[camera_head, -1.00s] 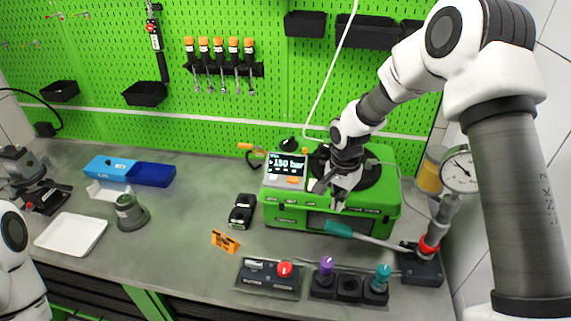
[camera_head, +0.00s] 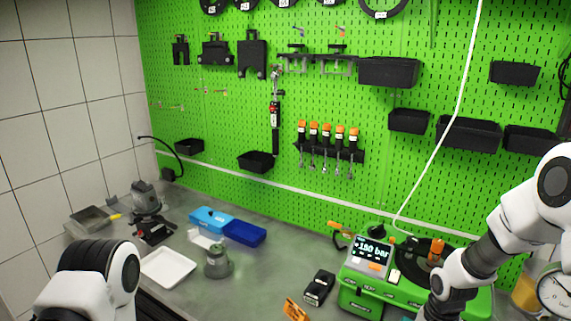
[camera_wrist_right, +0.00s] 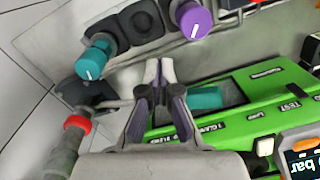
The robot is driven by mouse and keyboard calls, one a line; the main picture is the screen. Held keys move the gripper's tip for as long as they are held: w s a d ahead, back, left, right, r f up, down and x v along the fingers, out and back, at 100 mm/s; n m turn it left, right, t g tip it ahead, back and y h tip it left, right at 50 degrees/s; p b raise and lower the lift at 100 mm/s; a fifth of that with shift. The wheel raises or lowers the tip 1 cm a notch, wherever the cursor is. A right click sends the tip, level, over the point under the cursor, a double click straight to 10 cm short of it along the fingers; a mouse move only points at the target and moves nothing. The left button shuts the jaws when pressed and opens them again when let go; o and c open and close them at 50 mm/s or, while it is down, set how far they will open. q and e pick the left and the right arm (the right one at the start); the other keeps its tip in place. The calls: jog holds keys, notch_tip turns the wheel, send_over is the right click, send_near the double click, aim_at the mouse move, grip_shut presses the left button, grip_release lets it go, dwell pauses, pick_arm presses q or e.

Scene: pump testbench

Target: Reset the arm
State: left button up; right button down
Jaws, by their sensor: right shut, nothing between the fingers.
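My right arm (camera_head: 480,262) reaches down past the front of the green pump testbench (camera_head: 362,293) in the head view; its gripper is cut off below that picture. In the right wrist view my right gripper (camera_wrist_right: 159,72) has its fingertips together with nothing between them. It hangs over the strip between the green case (camera_wrist_right: 245,92) and the knob panel (camera_wrist_right: 140,28). A teal handle (camera_wrist_right: 205,98) lies just beside the fingers. My left arm (camera_head: 92,285) shows at the lower left of the head view, but its gripper is out of the picture.
A teal knob (camera_wrist_right: 95,60) and a purple knob (camera_wrist_right: 192,20) stand near my right gripper. A red-collared gauge post (camera_wrist_right: 75,135) is at left. The bench also holds a blue bin (camera_head: 245,233), a white tray (camera_head: 168,267) and a grey cup-like part (camera_head: 217,262).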

jog(key=s+a+f+n, duration=0.1)
jog(key=f, duration=0.2)
jog(key=s+a+f+n, duration=0.1)
jog(key=s+f, duration=0.1)
jog(key=f, duration=0.1)
jog(key=s+a+f+n, duration=0.1)
jog(key=s+a+f, duration=0.1)
jog(key=f, duration=0.1)
jog(key=s+a+f+n, duration=0.1)
jog(key=s+f+n, duration=0.25)
jog(key=s, duration=0.65)
jog(key=s+a+f+n, duration=0.1)
jog(key=s+f+n, duration=0.25)
jog(key=s, duration=0.75)
pick_arm(q)
notch_tip(320, 180, down, 15)
jog(key=b, duration=1.5)
jog(key=shift+w+f, duration=0.15)
jog(key=shift+w, duration=0.2)
pick_arm(e)
notch_tip(320, 180, down, 15)
jog(key=w, duration=0.1)
jog(key=shift+w+r, duration=0.2)
jog(key=shift+w, duration=0.05)
pick_arm(q)
jog(key=shift+a, duration=0.1)
jog(key=shift+w, duration=0.1)
pick_arm(e)
jog(key=shift+w, duration=0.1)
